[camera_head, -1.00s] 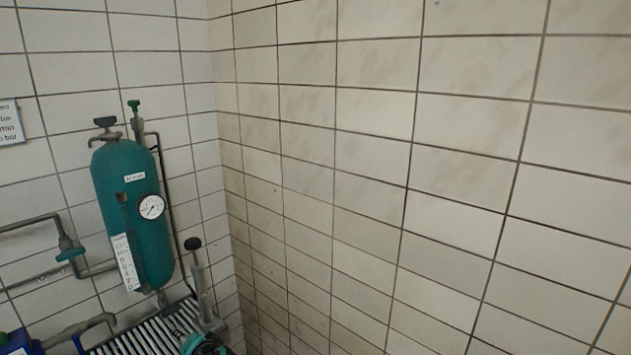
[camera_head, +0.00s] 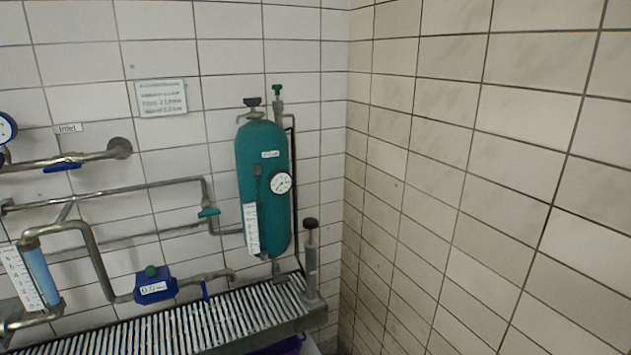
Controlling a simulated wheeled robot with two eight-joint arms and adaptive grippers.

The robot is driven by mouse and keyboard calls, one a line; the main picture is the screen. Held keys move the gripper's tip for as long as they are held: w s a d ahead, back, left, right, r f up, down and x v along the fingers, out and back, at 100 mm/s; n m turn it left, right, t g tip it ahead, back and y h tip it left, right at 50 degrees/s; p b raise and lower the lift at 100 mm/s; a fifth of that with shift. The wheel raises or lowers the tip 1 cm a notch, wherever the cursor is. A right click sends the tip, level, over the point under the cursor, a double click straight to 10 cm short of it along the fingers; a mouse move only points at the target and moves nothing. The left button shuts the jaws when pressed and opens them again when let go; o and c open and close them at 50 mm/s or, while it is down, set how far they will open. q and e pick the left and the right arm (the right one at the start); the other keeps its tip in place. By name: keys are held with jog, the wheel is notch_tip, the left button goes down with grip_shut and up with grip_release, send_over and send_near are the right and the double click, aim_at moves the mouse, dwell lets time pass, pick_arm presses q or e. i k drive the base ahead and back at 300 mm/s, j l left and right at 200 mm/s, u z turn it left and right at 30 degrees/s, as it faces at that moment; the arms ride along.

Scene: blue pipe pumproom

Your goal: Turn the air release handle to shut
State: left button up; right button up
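A green tank (camera_head: 262,190) with a round white gauge (camera_head: 280,183) is mounted on the tiled wall near the corner. On its top are a black handle (camera_head: 252,102) at the left and a small green-capped valve (camera_head: 277,91) at the right. The label (camera_head: 270,154) on the tank is too small to read, so I cannot tell for certain which one is the air release handle, nor whether either is open or shut. Neither of my grippers shows in this view.
A slatted metal shelf (camera_head: 165,331) runs below the tank. A black-knobbed upright cylinder (camera_head: 311,265) stands at its right end. Pipes carry a teal lever (camera_head: 208,212), a blue lever (camera_head: 62,166) and a blue meter (camera_head: 155,287). The right tiled wall (camera_head: 480,150) is bare.

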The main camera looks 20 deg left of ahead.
aim_at(250, 101)
jog(key=u, duration=1.3)
jog(key=i+z, duration=0.2)
jog(key=i, duration=0.2)
